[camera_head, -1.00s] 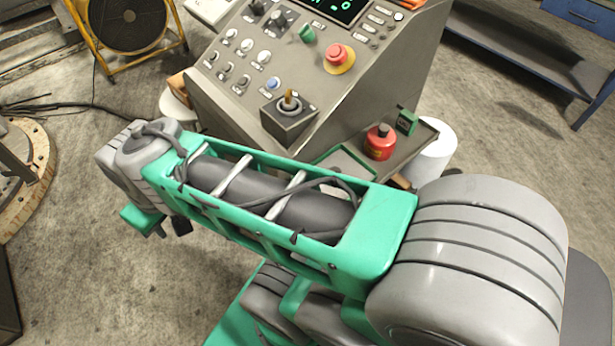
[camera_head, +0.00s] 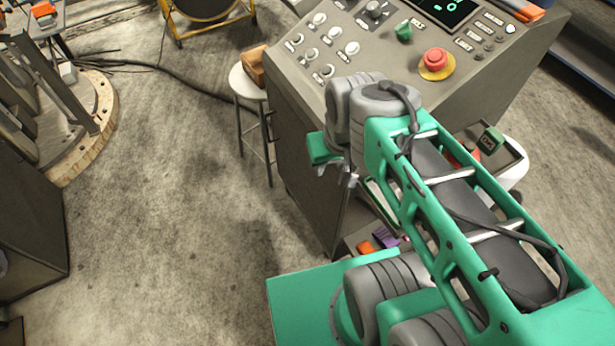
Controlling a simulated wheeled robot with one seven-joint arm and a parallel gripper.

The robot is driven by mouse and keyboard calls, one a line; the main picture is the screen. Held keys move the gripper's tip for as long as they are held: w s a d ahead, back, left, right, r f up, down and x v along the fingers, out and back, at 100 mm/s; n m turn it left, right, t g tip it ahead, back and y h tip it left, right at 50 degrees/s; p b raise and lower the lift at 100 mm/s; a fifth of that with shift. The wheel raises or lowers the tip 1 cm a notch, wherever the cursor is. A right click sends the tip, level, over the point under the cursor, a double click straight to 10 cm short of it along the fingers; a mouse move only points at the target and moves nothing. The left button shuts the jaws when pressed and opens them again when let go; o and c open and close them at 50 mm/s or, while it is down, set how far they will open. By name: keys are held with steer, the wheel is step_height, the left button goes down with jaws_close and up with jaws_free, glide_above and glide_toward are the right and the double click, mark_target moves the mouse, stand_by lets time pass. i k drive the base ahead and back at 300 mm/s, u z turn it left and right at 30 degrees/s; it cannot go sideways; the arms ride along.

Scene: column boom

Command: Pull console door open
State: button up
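The grey console (camera_head: 301,160) stands at the centre with its sloped control panel (camera_head: 385,50) on top. My arm covers much of its front, so I cannot make out the outline of the door or tell how far it stands open. Orange and purple items (camera_head: 384,237) show low down beside the console's front edge, partly behind my arm. My gripper (camera_head: 345,180) hangs at the end of the arm, in front of the console near its left front edge. Its fingers are small and partly hidden. I cannot tell whether they touch the console or hold anything.
A round white stool (camera_head: 249,84) with a brown box on it stands left of the console. A wooden cable-drum base (camera_head: 95,130) and a dark cabinet (camera_head: 30,230) are at the far left. The floor (camera_head: 190,220) between is clear.

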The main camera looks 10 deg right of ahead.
mark_target(321, 198)
steer(key=k, duration=0.25)
steer(key=u, duration=1.1)
steer(key=i, duration=2.25)
steer(key=z, duration=0.3)
